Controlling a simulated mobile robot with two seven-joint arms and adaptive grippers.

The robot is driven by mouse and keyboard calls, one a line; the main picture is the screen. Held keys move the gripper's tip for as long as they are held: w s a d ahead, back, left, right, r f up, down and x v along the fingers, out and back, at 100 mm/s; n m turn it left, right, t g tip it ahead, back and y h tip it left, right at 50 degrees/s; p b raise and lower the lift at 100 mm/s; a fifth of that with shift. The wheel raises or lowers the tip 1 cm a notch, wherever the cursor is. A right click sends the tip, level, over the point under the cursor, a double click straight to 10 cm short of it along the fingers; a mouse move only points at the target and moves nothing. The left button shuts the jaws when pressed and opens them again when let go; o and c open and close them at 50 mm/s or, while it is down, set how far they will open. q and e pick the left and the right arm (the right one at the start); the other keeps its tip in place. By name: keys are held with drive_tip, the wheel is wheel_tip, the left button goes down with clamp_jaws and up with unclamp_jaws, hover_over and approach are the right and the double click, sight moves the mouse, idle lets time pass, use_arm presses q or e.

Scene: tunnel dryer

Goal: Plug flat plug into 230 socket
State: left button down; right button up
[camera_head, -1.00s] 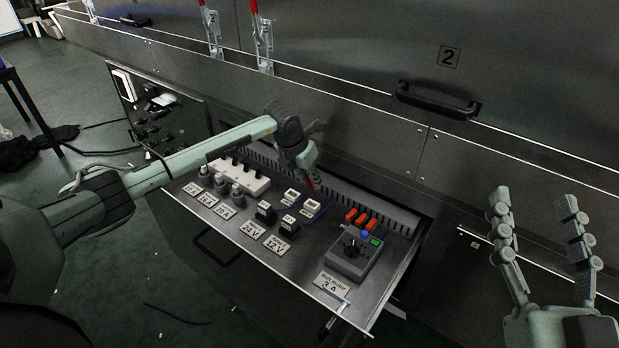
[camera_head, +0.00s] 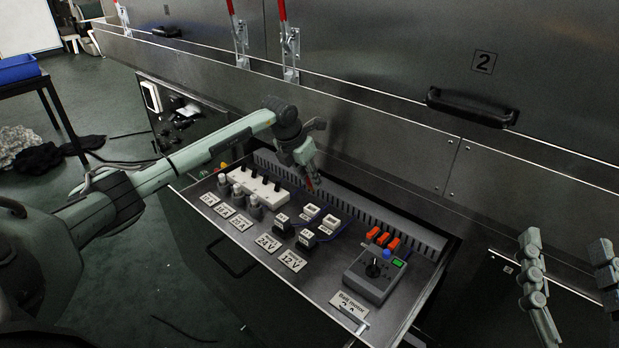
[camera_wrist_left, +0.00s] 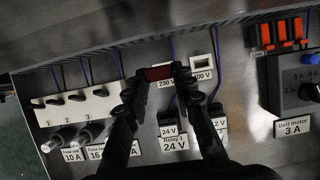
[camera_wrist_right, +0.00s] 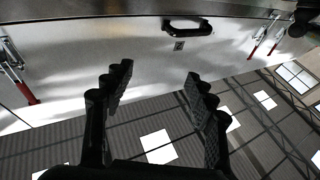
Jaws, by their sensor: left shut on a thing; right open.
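The flat plug (camera_wrist_left: 158,73) is a small red block. My left gripper (camera_wrist_left: 158,76) is shut on it; in the head view the gripper (camera_head: 308,178) points down over the back of the drawer panel. In the left wrist view the plug is over the upper part of the 230 socket, whose label (camera_wrist_left: 166,84) shows just below it. The plug and fingers hide the socket opening, so I cannot tell whether they touch. In the head view the white 230 socket (camera_head: 311,211) shows below the plug. My right gripper (camera_wrist_right: 157,75) is open and empty, far right in the head view.
The white 400 V socket (camera_wrist_left: 202,66) is close on the right. A white switch block (camera_wrist_left: 75,108) and grey fuses are on the left, black 24 V and 12 V relays in front. The belt motor box (camera_head: 375,272) stands right. The dryer wall (camera_head: 400,130) rises behind.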

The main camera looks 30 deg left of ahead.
use_arm(q)
wheel_tip(320, 180, down, 3)
drive_tip(key=shift+r+b, duration=0.15)
drive_tip(key=shift+b, duration=0.5)
drive_tip(key=shift+f+b, duration=0.8)
drive_tip(key=shift+f, duration=0.6)
use_arm(e)
drive_tip(key=s+d+r+t+y, duration=0.1)
drive_tip(key=s+d+r+t, duration=0.1)
drive_tip(key=r+t, duration=0.3)
drive_tip(key=shift+s+r+t, duration=0.3)
drive_tip(key=shift+s+r, duration=0.35)
drive_tip(key=shift+s, duration=0.2)
drive_tip(key=shift+r, duration=0.2)
use_arm(q)
drive_tip(key=shift+f, duration=0.25)
use_arm(e)
drive_tip(key=shift+f, duration=0.1)
use_arm(q)
drive_tip(key=shift+f, duration=0.3)
use_arm(e)
drive_tip(key=shift+f, duration=0.25)
use_arm(q)
drive_tip(key=shift+f+b, duration=0.6)
drive_tip(key=shift+f, duration=0.15)
use_arm(e)
drive_tip(key=shift+f, duration=0.45)
use_arm(q)
drive_tip(key=c, duration=1.2)
unclamp_jaws()
